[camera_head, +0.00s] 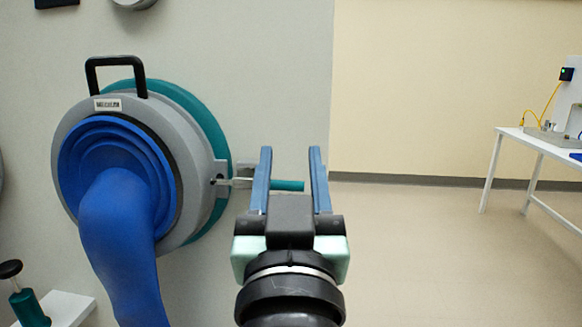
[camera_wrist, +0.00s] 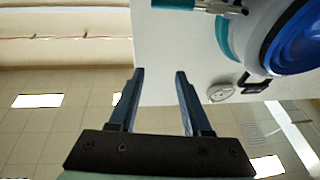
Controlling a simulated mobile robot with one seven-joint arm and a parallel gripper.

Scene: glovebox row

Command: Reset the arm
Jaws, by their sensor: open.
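My gripper (camera_head: 290,165) is open and empty, its two blue fingers pointing away from the head camera. It also shows in the wrist view (camera_wrist: 158,78), with nothing between the fingers. In the head view, a teal handle (camera_head: 288,185) on a metal shaft shows between and behind the fingers, partly hidden by the left finger. The shaft comes from the side of a round grey glove port (camera_head: 190,150) on the wall. In the wrist view the teal handle (camera_wrist: 172,4) is at the top edge, apart from the fingers.
A blue glove sleeve (camera_head: 120,240) hangs from the port, which has a black handle (camera_head: 115,66) on top. A small white stand with a teal-and-black knob (camera_head: 25,300) is at lower left. A white table (camera_head: 535,145) stands far right. The floor between is clear.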

